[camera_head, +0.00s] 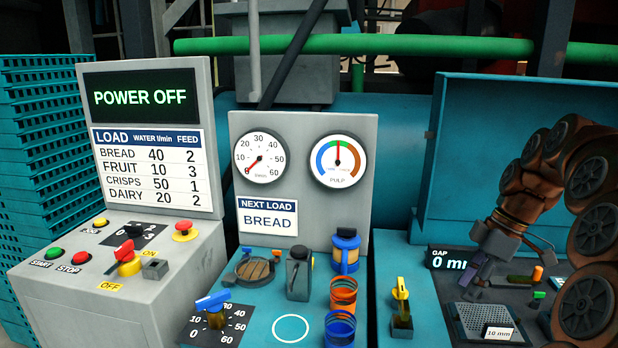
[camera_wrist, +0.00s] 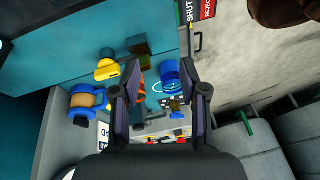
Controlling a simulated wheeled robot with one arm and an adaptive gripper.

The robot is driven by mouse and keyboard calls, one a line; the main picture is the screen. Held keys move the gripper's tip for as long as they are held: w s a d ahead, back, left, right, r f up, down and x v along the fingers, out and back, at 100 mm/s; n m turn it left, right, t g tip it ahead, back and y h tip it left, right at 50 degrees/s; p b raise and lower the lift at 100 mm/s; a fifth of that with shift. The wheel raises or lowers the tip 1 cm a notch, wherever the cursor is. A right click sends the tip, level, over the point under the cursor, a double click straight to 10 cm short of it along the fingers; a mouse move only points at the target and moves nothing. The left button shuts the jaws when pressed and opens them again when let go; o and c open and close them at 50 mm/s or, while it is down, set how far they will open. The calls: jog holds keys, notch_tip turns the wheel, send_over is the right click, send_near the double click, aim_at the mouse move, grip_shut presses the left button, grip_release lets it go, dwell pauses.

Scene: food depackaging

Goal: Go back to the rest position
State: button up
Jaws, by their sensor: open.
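My gripper (camera_wrist: 160,80) is open in the wrist view, its two dark fingers apart with nothing held between them. In the head view my gripper (camera_head: 478,272) is at the right, small and partly hidden by my brown arm. It appears over or near the right-hand panel with the gap display (camera_head: 450,259), which reads 0 mm; its exact height is unclear. In the wrist view, an orange-red part and a blue cup (camera_wrist: 170,70) show between and beyond the fingers.
A grey control box (camera_head: 152,255) with a "POWER OFF" screen (camera_head: 140,97) stands at the left. The middle panel has a blue dial (camera_head: 215,314), an orange coil (camera_head: 343,294), a blue-capped valve (camera_head: 346,250) and gauges. A yellow lever (camera_head: 400,293) and a mesh plate (camera_head: 485,321) are nearer my arm.

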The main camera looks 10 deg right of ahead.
jog(key=s+a+m+g+h+p, duration=0.15)
jog(key=s+a, duration=0.25)
jog(key=a, duration=0.4)
jog(key=s+a+m+p, duration=0.1)
jog(key=s+a+m, duration=0.25)
jog(key=a, duration=0.55)
jog(key=s+a+f+m+h+p, duration=0.1)
jog(key=s+a+f+m, duration=0.1)
jog(key=s, duration=0.6)
jog(key=s+a+f+m+h+p, duration=0.1)
jog(key=s+a+f+m, duration=0.2)
jog(key=s, duration=0.5)
jog(key=shift+s+f+m+g+p, duration=0.25)
jog(key=shift+s+m+g+p, duration=0.15)
jog(key=shift+m, duration=0.5)
jog(key=shift+h, duration=0.25)
